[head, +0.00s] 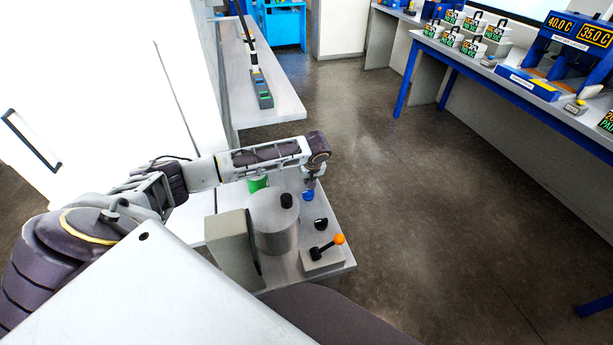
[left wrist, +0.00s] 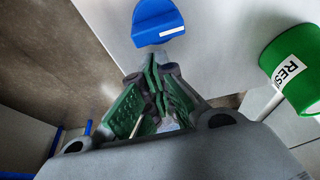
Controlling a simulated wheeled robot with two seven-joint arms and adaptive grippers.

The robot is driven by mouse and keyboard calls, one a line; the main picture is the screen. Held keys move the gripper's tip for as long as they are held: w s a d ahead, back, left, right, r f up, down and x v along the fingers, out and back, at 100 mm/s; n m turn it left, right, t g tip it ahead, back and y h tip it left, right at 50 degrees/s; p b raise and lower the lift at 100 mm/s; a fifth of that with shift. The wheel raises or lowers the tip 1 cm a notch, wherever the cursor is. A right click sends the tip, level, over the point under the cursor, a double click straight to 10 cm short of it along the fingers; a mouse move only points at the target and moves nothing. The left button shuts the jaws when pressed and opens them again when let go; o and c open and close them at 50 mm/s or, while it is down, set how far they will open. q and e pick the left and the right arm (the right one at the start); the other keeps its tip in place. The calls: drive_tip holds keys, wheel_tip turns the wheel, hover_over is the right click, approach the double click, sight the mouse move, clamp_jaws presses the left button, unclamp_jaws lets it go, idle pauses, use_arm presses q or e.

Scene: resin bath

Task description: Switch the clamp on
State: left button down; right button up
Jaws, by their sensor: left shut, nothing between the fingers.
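A blue knob (head: 308,196) with a pale mark sits on the grey bench top (head: 338,262). It shows large in the left wrist view (left wrist: 158,20). My left gripper (head: 310,182) points down over the knob; in the left wrist view its green-padded fingers (left wrist: 153,68) are shut and empty, with their tips close to the knob's marked edge. I cannot tell whether they touch it. A lever with an orange ball (head: 339,239) and a small black knob (head: 321,223) stand nearer on the same bench. No label tells which control is the clamp's. My right gripper is out of view.
A grey cylindrical vessel (head: 275,228) with a black cap and a grey box (head: 232,247) stand left of the controls. A green container (head: 258,183), lettered "RES" in the left wrist view (left wrist: 295,70), stands behind. Open floor lies to the right.

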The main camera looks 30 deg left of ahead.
use_arm(q)
drive_tip(key=shift+s+d, duration=0.3)
drive_tip(key=shift+d, duration=0.05)
drive_tip(key=shift+s, duration=0.1)
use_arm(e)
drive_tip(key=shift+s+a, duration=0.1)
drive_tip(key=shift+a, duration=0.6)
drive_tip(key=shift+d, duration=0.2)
use_arm(q)
drive_tip(key=shift+d, duration=0.1)
drive_tip(key=shift+p, duration=0.4)
drive_tip(key=shift+m, duration=0.4)
drive_tip(key=shift+d+p, duration=0.1)
drive_tip(key=shift+p, duration=0.3)
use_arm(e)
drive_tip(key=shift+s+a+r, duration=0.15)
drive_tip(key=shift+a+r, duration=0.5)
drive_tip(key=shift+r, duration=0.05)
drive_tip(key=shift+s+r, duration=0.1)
